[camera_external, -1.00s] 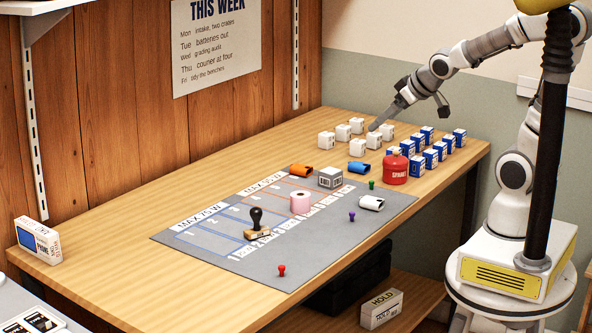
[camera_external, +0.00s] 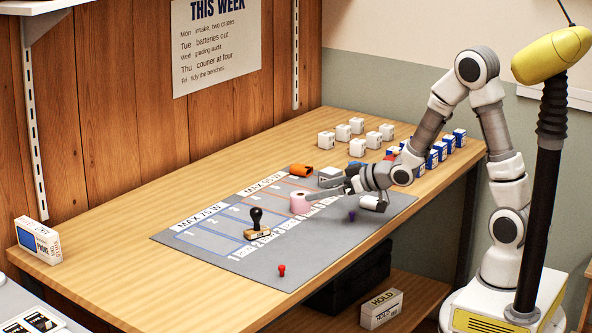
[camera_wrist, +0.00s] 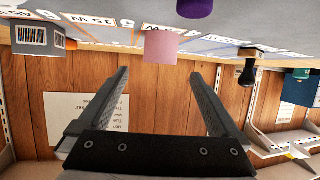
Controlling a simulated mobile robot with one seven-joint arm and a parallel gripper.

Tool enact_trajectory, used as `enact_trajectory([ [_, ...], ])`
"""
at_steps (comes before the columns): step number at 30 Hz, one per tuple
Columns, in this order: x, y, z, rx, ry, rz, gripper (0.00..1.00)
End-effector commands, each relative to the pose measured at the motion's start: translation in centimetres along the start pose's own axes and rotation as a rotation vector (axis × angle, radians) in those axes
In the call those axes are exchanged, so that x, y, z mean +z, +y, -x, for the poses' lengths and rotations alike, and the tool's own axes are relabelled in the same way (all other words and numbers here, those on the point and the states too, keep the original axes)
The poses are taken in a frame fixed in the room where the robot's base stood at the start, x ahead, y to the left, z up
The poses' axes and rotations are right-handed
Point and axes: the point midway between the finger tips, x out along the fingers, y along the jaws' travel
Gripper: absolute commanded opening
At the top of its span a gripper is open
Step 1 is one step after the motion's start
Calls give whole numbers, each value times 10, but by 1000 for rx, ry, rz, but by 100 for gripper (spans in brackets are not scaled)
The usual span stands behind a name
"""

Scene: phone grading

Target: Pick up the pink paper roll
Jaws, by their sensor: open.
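The pink paper roll (camera_external: 299,203) stands upright on the grey mat (camera_external: 240,275). It also shows in the wrist view as a pink block (camera_wrist: 161,47) at the top middle, beyond and between the fingertips. My gripper (camera_external: 322,193) is low over the mat, just to the right of the roll, with its fingers pointing at it. In the wrist view my gripper (camera_wrist: 162,80) is open, with nothing between its fingers. Whether a finger touches the roll cannot be told.
A black-handled stamp (camera_external: 257,225) stands left of the roll. An orange roll (camera_external: 301,170) and a grey box (camera_external: 329,176) lie behind it. A white roll (camera_external: 371,203) and a purple peg (camera_external: 351,215) are at the right. A red peg (camera_external: 282,270) is at the front.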

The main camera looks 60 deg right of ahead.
Motion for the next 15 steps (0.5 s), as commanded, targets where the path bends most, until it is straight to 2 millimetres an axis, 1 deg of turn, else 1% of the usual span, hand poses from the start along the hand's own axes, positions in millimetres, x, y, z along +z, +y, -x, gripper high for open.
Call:
enact_trajectory([
  [1, 3, 0, -11, -1, -2, 0, 99],
  [3, 3, 0, -24, -1, -1, 0, 99],
  [7, 2, 0, -41, 0, -2, 0, 99],
  [10, 1, 0, -47, 0, -1, 0, 99],
  [15, 0, 0, -48, 1, -1, 0, 99],
])
